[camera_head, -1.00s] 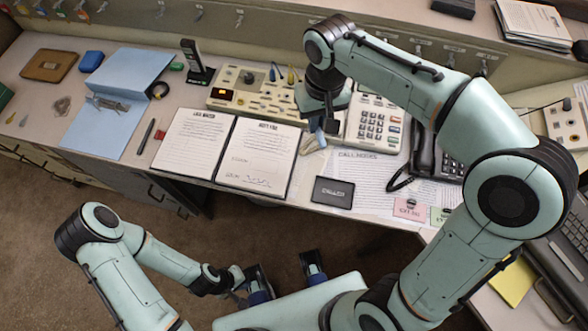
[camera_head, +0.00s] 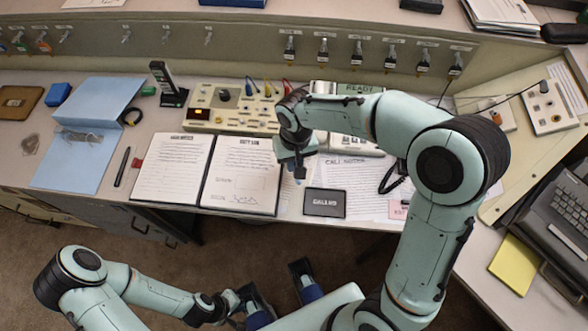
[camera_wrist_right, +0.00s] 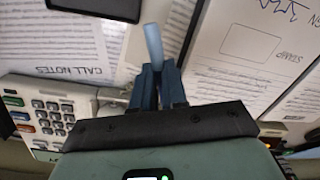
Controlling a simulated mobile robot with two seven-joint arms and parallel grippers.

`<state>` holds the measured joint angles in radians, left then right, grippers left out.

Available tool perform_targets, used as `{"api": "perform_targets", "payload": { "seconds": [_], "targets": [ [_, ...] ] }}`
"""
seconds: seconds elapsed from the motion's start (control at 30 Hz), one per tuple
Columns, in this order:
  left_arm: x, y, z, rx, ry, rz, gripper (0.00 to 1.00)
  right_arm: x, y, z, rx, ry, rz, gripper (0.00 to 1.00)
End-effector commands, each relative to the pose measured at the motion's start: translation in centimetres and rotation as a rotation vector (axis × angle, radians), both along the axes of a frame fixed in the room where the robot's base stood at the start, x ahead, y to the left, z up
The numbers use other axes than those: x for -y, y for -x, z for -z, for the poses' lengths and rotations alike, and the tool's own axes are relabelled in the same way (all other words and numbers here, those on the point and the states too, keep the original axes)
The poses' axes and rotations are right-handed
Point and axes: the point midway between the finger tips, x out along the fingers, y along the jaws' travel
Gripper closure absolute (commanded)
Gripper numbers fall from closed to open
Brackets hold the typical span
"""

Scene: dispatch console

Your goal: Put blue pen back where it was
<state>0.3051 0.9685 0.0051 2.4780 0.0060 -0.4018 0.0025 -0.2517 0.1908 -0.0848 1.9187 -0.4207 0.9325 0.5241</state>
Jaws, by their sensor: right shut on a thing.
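My right gripper (camera_head: 299,172) is over the desk between the open log book (camera_head: 238,172) and the call notes sheet (camera_head: 352,180). In the right wrist view, its dark blue fingers (camera_wrist_right: 158,85) are shut on a slim light blue rod, the blue pen (camera_wrist_right: 153,42), which sticks out past the fingertips. In the head view the pen is mostly hidden by the gripper. My left gripper (camera_head: 236,304) is low at the bottom of the head view, away from the desk; its fingers are too unclear to judge.
A black card (camera_head: 324,202) marked CALLS lies right of the gripper. A dark pen (camera_head: 122,166) lies left of the book. The button console (camera_head: 225,105) and keypad phone (camera_wrist_right: 45,115) stand behind. A blue folder (camera_head: 75,150) lies at left.

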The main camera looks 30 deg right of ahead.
Motion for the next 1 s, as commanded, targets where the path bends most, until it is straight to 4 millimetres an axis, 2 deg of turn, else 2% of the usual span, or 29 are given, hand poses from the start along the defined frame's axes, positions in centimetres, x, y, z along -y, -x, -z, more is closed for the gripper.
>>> {"api": "perform_targets", "payload": {
  "seconds": [0.3,0.73,0.8,0.83,1.0],
  "targets": [
    [0.0,-0.2,0.6,0.01,-0.002,-0.002,1.0,0.0,0.1,4.1,-0.002,0.001,-0.001,1.0],
    [0.0,-0.3,0.8,0.013,-0.002,-0.003,1.0,0.0,0.0,4.8,0.0,0.0,0.0,1.0],
    [0.0,-0.3,0.8,0.013,-0.002,-0.003,1.0,0.0,0.0,4.7,0.0,0.0,0.0,0.71],
    [0.0,-0.3,0.7,0.013,-0.002,-0.003,1.0,0.0,0.0,4.7,0.0,0.0,0.0,0.62],
    [0.0,-0.3,0.7,0.013,-0.002,-0.003,1.0,0.0,0.0,4.7,0.0,0.0,0.0,0.62]
  ]
}}
